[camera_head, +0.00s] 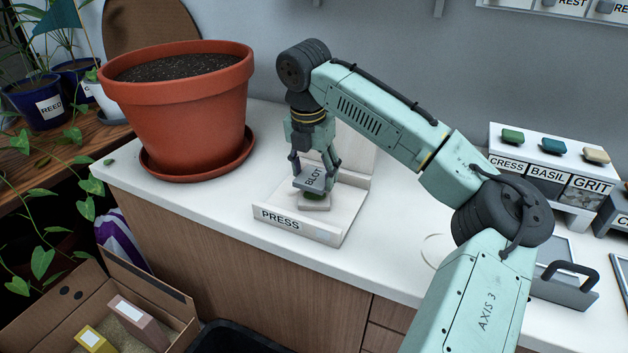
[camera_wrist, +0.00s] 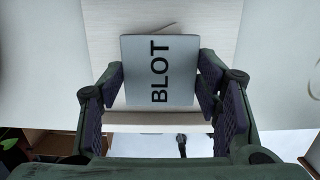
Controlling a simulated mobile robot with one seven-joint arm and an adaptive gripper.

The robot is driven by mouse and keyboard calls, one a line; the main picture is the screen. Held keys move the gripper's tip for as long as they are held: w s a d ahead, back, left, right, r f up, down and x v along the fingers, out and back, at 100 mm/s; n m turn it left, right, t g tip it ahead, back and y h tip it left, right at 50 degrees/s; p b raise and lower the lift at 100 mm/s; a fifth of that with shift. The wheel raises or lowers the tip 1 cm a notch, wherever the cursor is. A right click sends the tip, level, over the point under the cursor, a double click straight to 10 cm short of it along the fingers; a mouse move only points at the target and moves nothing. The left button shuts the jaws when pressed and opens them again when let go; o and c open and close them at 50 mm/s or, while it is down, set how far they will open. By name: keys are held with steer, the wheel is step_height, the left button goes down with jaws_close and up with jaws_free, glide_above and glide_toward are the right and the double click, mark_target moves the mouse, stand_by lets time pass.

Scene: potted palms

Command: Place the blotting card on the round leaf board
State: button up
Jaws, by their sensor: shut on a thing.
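The blotting card (camera_head: 314,180) is a grey slab marked BLOT. My gripper (camera_head: 314,170) is shut on it by two opposite edges, and in the wrist view the card (camera_wrist: 180,90) sits between the two dark finger pads.
A large terracotta pot (camera_head: 180,110) on a saucer stands left of the press. A labelled rack (camera_head: 548,150) with CRESS, BASIL and GRIT stands at the right. A round brown panel (camera_head: 150,25) leans behind the pot. An open cardboard box (camera_head: 155,285) is below the counter's front edge.

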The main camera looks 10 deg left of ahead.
mark_target(313, 179)
steer(key=shift+s+f, duration=0.1)
steer(key=shift+f, duration=1.55)
steer(key=shift+f, duration=0.1)
steer(key=o, duration=0.9)
steer(key=shift+o, duration=0.2)
step_height(313, 179, up, 12)
steer(key=s, duration=0.1)
steer(key=shift+s, duration=0.4)
steer(key=shift+a, duration=0.2)
